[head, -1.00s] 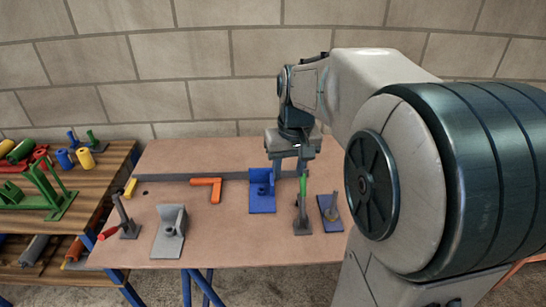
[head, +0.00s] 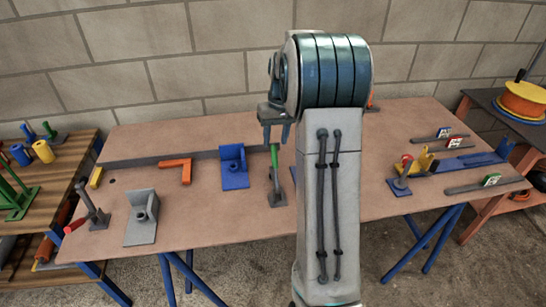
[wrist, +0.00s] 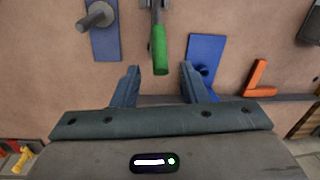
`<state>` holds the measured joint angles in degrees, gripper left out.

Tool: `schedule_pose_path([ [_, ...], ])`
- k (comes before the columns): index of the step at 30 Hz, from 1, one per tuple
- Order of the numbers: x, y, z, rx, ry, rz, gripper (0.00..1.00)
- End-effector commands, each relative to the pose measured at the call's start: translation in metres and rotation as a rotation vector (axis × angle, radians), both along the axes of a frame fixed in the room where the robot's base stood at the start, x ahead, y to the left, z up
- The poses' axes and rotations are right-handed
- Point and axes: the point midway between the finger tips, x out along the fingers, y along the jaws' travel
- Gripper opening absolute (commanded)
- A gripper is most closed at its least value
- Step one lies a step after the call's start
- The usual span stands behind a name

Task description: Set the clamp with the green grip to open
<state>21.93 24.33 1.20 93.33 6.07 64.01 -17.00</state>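In the wrist view the green grip (wrist: 159,50) hangs down from the grey clamp body (wrist: 157,14), partly cut by the top edge. My gripper (wrist: 159,67) is open, its two fingers apart, with the end of the green grip showing between their tips in the picture. Contact is not visible. In the head view my gripper (head: 275,132) is just above the grip, and my arm hides the bench to the right.
A blue bracket (head: 234,170) stands close left of the clamp. An orange square (head: 176,170), a grey bracket (head: 141,220) and a red-gripped clamp (head: 96,214) lie further left. A yellow-and-red clamp (head: 407,168) is on the right. Bare bench (head: 205,205) lies between.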

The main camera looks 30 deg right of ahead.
Motion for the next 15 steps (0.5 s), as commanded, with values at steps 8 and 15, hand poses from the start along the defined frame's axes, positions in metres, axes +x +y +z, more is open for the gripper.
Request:
schedule_pose_path([
  [8, 0.000, 0.006, -0.054, 0.001, 0.002, 0.000, 0.40],
  [15, 0.001, 0.008, -0.073, 0.000, 0.000, 0.000, 0.40],
])
